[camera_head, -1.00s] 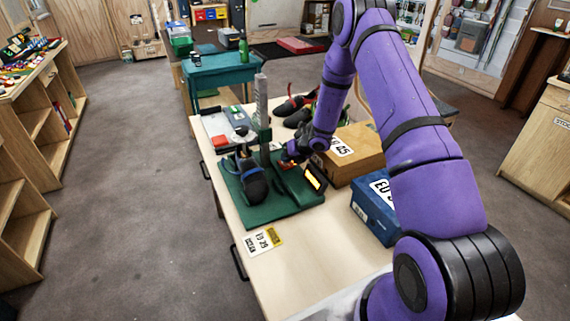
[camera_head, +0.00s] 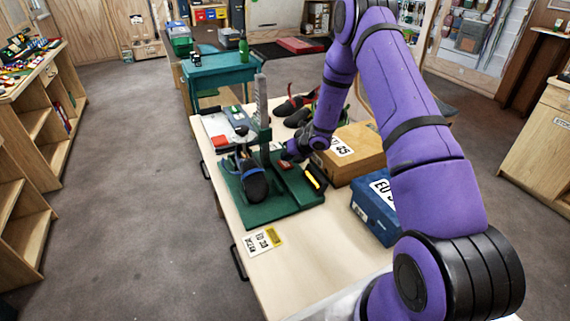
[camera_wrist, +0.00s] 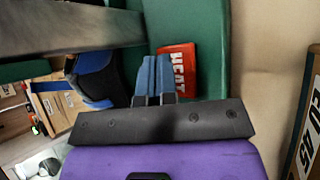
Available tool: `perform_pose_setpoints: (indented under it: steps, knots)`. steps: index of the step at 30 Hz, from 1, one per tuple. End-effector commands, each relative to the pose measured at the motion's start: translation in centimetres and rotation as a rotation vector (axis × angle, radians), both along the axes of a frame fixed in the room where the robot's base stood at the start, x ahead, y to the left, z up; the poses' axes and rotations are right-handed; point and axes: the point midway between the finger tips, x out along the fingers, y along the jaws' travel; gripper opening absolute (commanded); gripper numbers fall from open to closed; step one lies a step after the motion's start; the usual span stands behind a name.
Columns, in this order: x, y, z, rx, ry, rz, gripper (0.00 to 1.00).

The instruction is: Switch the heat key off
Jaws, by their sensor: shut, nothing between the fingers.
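The red heat key (camera_wrist: 178,70), lettered HEAT, lies on the green base (camera_wrist: 215,45) of a shoe-stretching stand. In the head view the key shows as a small red patch (camera_head: 285,166) just below my gripper (camera_head: 285,155). In the wrist view my gripper (camera_wrist: 153,75) is shut and empty, its two fingers together just left of the key. I cannot tell whether they touch it. The key's far side is partly hidden, and its on or off position is unclear. A yellow lit bar (camera_head: 313,179) glows on the base to the right of the key.
A brown box (camera_head: 355,160) and a blue box (camera_head: 377,212) stand right of the base. The table front near the EU card (camera_head: 262,241) is clear.

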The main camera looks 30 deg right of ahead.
Motion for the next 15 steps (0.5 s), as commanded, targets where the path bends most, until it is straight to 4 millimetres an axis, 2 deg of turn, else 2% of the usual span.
perform_pose_setpoints:
  steps: [11,15]
  knots:
    - [0.01,0.00,0.48,0.000,-0.001,-0.001,0.00]
    - [0.05,-0.01,1.23,0.000,-0.002,-0.001,0.00]
